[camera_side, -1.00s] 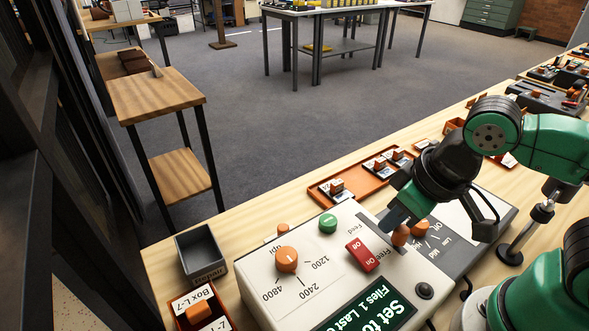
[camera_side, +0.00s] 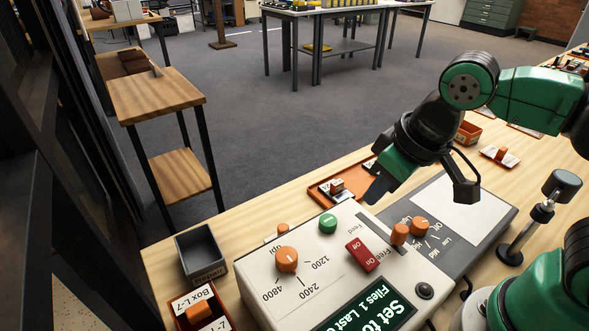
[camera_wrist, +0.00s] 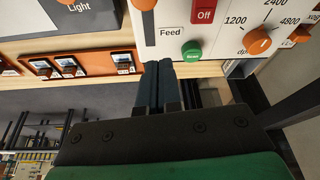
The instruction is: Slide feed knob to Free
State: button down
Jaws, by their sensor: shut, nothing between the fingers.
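The feed knob (camera_side: 399,234) is an orange knob at the right end of the dark slot on the white scanner panel, beside the word "Free". In the wrist view only part of the feed knob (camera_wrist: 145,4) shows at the top edge, with the slot and the "Feed" label below it. My gripper (camera_side: 377,192) is shut and empty, above the panel's back edge, left of and apart from the knob. Its closed fingers (camera_wrist: 158,72) also show in the wrist view, pointing at the slot's near end.
Another orange knob (camera_side: 421,229) stands close to the right of the feed knob. A red Off switch (camera_side: 362,254), a green button (camera_side: 328,223) and an orange dial (camera_side: 286,259) share the panel. An orange tray (camera_side: 322,191) lies behind it. A grey bin (camera_side: 201,254) stands left.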

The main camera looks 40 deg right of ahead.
jog(key=v, duration=0.6)
jog(key=shift+r, duration=0.4)
jog(key=shift+s, duration=0.1)
jog(key=w+d+f+m+t, duration=0.1)
jog(key=w+d+f+t, duration=0.2)
jog(key=w+d+f, duration=0.2)
jog(key=shift+w+d+f+m+h, duration=0.2)
jog(key=shift+w+f+m+h, duration=0.15)
jog(key=shift+w+f, duration=0.35)
